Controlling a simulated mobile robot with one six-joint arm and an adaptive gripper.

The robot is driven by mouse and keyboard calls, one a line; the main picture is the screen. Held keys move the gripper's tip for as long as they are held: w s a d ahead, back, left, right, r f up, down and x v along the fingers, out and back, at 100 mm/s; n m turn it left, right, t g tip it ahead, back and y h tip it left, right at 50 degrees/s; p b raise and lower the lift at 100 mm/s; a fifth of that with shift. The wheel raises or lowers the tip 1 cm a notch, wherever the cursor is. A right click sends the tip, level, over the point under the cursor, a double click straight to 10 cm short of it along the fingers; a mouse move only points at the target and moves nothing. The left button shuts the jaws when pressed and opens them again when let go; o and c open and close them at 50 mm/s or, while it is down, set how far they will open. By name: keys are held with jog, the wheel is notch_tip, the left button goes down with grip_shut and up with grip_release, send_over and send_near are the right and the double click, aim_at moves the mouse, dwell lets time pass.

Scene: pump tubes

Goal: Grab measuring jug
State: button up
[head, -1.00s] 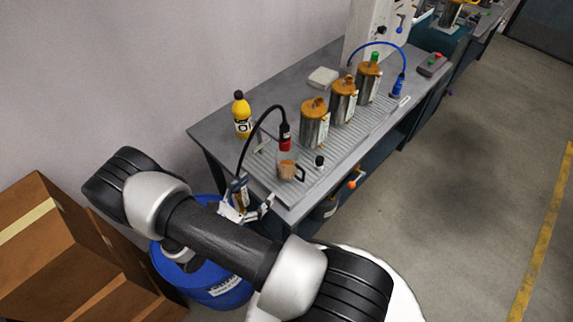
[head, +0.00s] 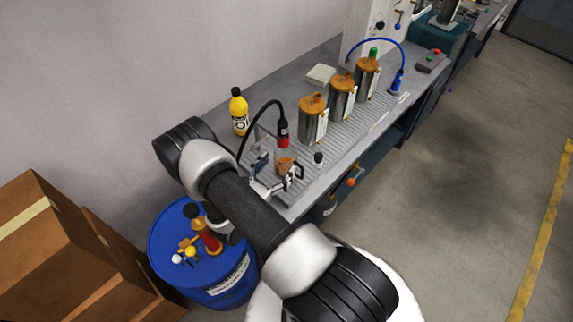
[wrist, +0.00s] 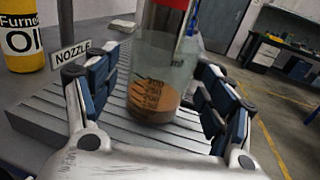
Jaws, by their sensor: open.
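The measuring jug (wrist: 155,85) is clear, with dark graduation marks and brown liquid at its bottom. It stands upright on the ribbed tray (wrist: 60,112), under a red nozzle end. In the head view the jug (head: 285,165) is at the near end of the bench, partly behind my gripper. My gripper (wrist: 160,95) is open, with one blue-padded finger on each side of the jug. Gaps show between the fingers and the jug. In the head view my gripper (head: 275,174) is low over the tray's near end. The jug's handle is only partly visible.
A yellow oil bottle (head: 239,112) stands left of the tray. The red nozzle (head: 283,133) on a black hose hangs above the jug. A blue drum (head: 205,262) is below.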

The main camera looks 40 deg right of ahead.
aim_at(291, 150)
jog(key=b+x, duration=0.1)
jog(key=x, duration=0.4)
jog(key=shift+s+d+r, duration=0.15)
jog(key=shift+d+r, duration=0.05)
jog(key=c, duration=0.9)
